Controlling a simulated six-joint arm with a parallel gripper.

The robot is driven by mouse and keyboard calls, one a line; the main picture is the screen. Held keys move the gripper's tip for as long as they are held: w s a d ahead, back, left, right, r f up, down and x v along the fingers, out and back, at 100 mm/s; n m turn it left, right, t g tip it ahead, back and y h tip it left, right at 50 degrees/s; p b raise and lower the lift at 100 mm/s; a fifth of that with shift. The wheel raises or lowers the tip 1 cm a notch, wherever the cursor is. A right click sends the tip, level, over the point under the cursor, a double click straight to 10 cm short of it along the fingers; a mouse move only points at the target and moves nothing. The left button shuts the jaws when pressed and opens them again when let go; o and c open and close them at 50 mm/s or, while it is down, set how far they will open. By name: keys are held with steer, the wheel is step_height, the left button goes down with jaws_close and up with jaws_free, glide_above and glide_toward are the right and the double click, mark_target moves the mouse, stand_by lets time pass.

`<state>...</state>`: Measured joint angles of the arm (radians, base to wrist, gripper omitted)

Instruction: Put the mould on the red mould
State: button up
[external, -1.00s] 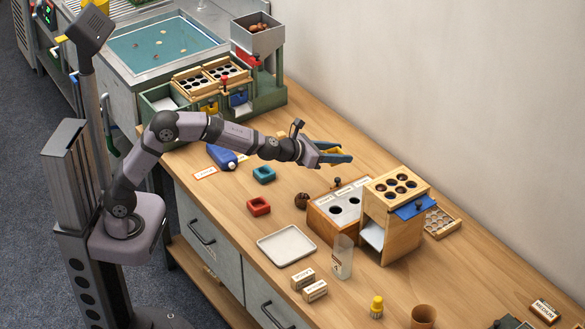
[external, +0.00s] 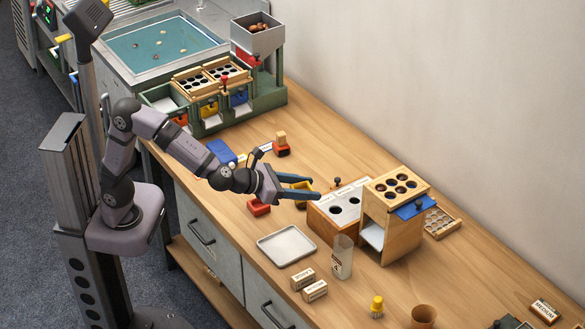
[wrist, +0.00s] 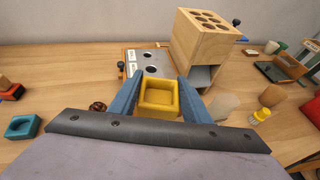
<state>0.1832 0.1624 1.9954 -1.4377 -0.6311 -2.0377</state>
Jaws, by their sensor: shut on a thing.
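My gripper (external: 314,188) is shut on the yellow mould (wrist: 159,110), a square open-topped block held between the blue fingers. The gripper is above the table, left of the wooden box with round holes. The red mould (external: 259,209) sits on the table in the external view, just below and left of my wrist, partly covered by it. It is not visible in the wrist view. A teal mould (wrist: 22,126) lies on the table at the left of the wrist view; my arm hides it in the external view.
A wooden box with holes (external: 395,190) and a lower panel box (external: 325,225) stand to the right. A white tray (external: 286,246) lies in front, beside a clear cup (external: 342,257). A red pad with a wooden block (external: 281,149) is behind my wrist.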

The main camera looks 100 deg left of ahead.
steer(key=s+a+f+n+g+y, duration=0.4)
steer(key=s+a+n+g+y, duration=0.3)
steer(key=s+a, duration=0.7)
steer(key=shift+n+h, duration=0.4)
steer(key=shift+h, duration=0.2)
steer(key=shift+s+d+f+b, duration=0.25)
steer(key=shift+d+f, duration=0.1)
steer(key=shift+f, duration=1.35)
steer(key=shift+s+d+f+b, duration=0.2)
steer(key=shift+s+d+f, duration=0.15)
steer(key=shift+f, duration=1.4)
steer(key=shift+s+d+f+b, duration=0.25)
steer(key=shift+d+f, duration=0.15)
steer(key=shift+f, duration=1.3)
steer(key=shift+f, duration=0.15)
steer(key=o, duration=1.1)
steer(key=shift+c, duration=0.2)
steer(key=shift+r, duration=0.25)
steer(key=v, duration=1.2)
steer(key=shift+f, duration=0.2)
